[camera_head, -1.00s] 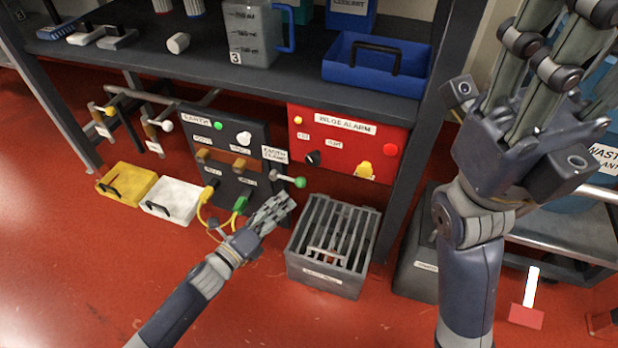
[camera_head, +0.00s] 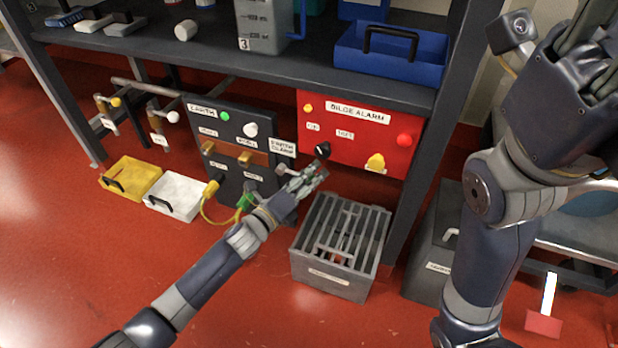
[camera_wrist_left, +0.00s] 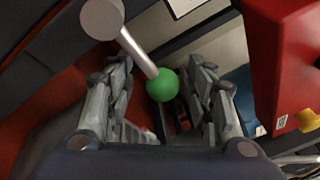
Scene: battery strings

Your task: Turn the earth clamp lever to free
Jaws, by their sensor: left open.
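The earth clamp lever is a metal rod (camera_wrist_left: 138,50) running from a round grey pivot (camera_wrist_left: 102,18) to a green ball knob (camera_wrist_left: 162,85) in the left wrist view. The knob lies between the two open fingers of my left gripper (camera_head: 314,172), and no grip on it shows. In the head view the gripper is just right of the dark earth panel (camera_head: 232,181), below the earth clamp label (camera_head: 282,148), and hides most of the lever. My right gripper (camera_head: 590,55) is raised at the upper right, its fingers partly cut off by the frame.
The red bilge alarm box (camera_head: 362,125) is close above and right of my left gripper. A grey slatted crate (camera_head: 333,283) stands on the floor below it. Yellow and green plugs with cables sit at the panel's bottom. Yellow (camera_head: 148,172) and white (camera_head: 187,203) bins stand left; the front floor is clear.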

